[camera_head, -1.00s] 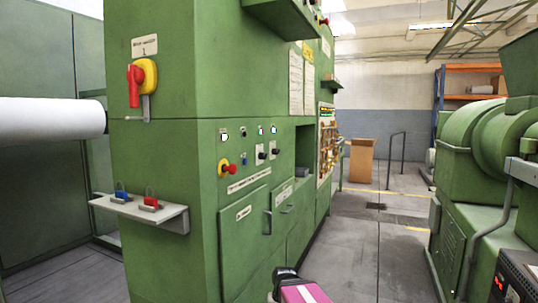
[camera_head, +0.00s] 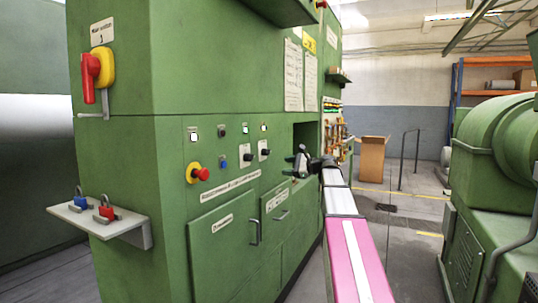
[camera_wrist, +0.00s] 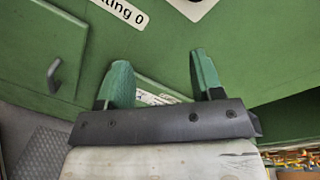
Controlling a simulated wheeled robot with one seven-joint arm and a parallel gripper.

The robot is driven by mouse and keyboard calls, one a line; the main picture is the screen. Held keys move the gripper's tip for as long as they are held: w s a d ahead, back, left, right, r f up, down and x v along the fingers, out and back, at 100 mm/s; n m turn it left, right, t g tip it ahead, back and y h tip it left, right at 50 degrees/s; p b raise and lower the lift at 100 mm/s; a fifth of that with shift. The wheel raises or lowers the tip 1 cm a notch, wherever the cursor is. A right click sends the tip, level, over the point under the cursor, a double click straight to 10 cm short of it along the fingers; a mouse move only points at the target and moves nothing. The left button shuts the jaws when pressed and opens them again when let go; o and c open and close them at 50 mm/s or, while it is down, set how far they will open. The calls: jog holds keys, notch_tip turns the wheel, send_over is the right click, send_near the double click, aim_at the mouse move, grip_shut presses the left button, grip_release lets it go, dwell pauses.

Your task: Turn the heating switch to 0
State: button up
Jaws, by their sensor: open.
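Two black knobs on white plates, the left one (camera_head: 248,157) and the right one (camera_head: 264,151), sit on the green machine's front panel. I cannot tell from their small labels which one is the heating switch. My gripper (camera_head: 297,163) is open and empty, to the right of the knobs in the picture and apart from them. In the wrist view, its green fingers (camera_wrist: 160,78) are spread in front of the green panel. A cut-off label (camera_wrist: 125,10) reading "ting 0" and part of a white plate (camera_wrist: 192,6) show at the top edge.
A red and yellow emergency knob (camera_head: 198,173) and a blue button (camera_head: 223,164) are on the panel. Cabinet doors with handles (camera_head: 254,231) lie below. A shelf (camera_head: 135,229) with padlocks juts out at left. Another green machine (camera_head: 498,160) stands at right, with free floor between.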

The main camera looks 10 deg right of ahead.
jog(key=y, duration=0.1)
send_near(269, 151)
jog(key=f, duration=0.2)
jog(key=r, duration=0.1)
jog(key=shift+m, duration=0.3)
jog(key=x, duration=1)
jog(key=shift+w+r, duration=0.15)
jog(key=c, duration=0.9)
